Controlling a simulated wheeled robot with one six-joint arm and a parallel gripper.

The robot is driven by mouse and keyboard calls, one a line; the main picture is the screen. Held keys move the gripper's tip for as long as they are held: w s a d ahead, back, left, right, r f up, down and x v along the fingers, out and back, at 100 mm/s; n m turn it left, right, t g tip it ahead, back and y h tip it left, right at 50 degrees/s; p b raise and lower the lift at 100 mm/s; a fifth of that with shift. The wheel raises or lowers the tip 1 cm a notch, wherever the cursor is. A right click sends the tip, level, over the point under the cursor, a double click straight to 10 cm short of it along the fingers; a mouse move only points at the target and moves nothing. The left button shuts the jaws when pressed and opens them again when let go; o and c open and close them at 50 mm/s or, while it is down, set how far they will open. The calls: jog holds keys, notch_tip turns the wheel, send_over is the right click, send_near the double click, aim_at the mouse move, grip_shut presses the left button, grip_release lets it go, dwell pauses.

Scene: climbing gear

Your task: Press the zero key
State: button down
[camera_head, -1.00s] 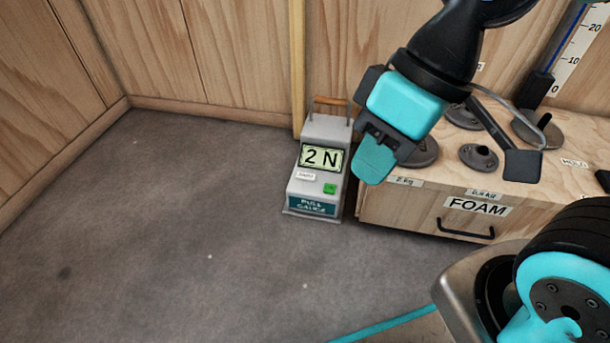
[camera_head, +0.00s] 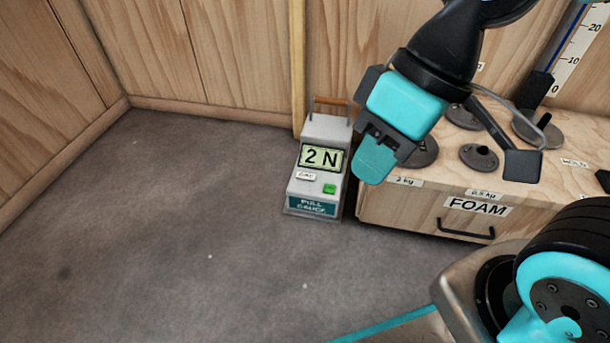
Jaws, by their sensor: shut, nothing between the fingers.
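The pull gauge (camera_head: 300,190) is a grey box with a sloped face and a brown handle on top, standing on the floor against the wooden wall. Its display (camera_head: 321,158) reads "2 N". Below the display are a small white key (camera_head: 306,176), its lettering too small to read surely, and a green key (camera_head: 330,188). A teal "PULL GAUGE" label is at the bottom. My gripper (camera_head: 372,165), with teal fingers, is shut and empty. It hangs right of the gauge in the picture, apart from the keys.
A wooden box labelled FOAM (camera_head: 400,211) with a black handle stands right of the gauge. Round grey weights (camera_head: 479,157) sit on it, with a scale strip (camera_head: 582,45) behind. The grey floor (camera_head: 180,230) left of and before the gauge is clear.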

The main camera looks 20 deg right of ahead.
notch_tip(320, 180, up, 13)
jog(key=p, duration=1.2)
jog(key=shift+f+p, duration=0.2)
jog(key=shift+p, duration=0.15)
